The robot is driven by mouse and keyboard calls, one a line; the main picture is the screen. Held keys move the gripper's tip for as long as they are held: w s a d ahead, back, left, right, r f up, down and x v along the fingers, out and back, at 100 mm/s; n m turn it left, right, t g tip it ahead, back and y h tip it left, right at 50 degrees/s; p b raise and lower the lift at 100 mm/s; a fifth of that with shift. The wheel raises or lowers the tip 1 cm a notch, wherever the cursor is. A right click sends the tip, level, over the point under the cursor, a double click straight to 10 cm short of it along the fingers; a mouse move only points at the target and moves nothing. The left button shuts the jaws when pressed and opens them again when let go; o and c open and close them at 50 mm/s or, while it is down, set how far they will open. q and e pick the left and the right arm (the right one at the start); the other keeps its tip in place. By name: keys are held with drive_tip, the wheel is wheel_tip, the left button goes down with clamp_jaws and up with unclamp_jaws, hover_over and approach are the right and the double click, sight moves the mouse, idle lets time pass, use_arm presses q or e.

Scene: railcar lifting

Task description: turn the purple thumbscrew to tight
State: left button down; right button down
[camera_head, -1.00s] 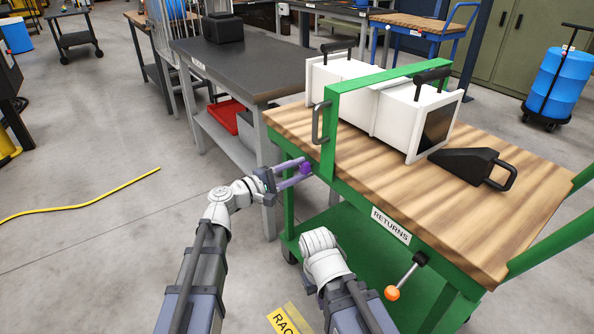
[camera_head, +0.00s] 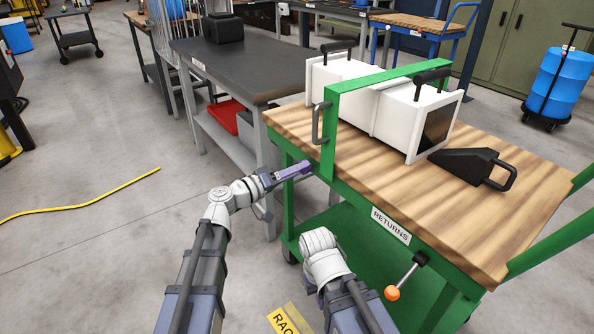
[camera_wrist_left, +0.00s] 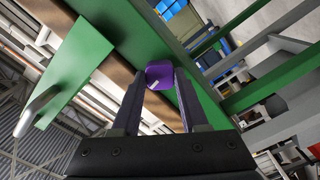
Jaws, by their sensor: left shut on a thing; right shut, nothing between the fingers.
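The purple thumbscrew (camera_wrist_left: 159,74) sits at the green cart edge, at the centre of the left wrist view, with a small pale mark on its face. My left gripper (camera_wrist_left: 158,88) is shut on it, one finger on each side. In the head view my left gripper (camera_head: 302,168) reaches the near left corner of the cart, its fingers seen nearly edge-on and covering most of the thumbscrew. My right arm is folded low in the middle of the head view; its fingers do not show.
The green cart with a wooden top (camera_head: 520,232) carries a white case (camera_head: 402,118) under a green bar (camera_head: 390,78) and a black wedge (camera_head: 470,165). An orange-knobbed lever (camera_head: 393,292) sticks out at the front. A dark-topped table (camera_head: 235,62) stands behind left. Floor on the left is mostly clear.

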use_arm(q)
drive_tip(key=shift+s+m, duration=0.1)
drive_tip(key=shift+m, duration=8.9)
drive_tip(key=shift+c, duration=2.2)
unclamp_jaws()
drive_tip(key=v, duration=0.7)
drive_tip(key=shift+s+a, duration=0.2)
drive_tip(key=shift+a, duration=0.15)
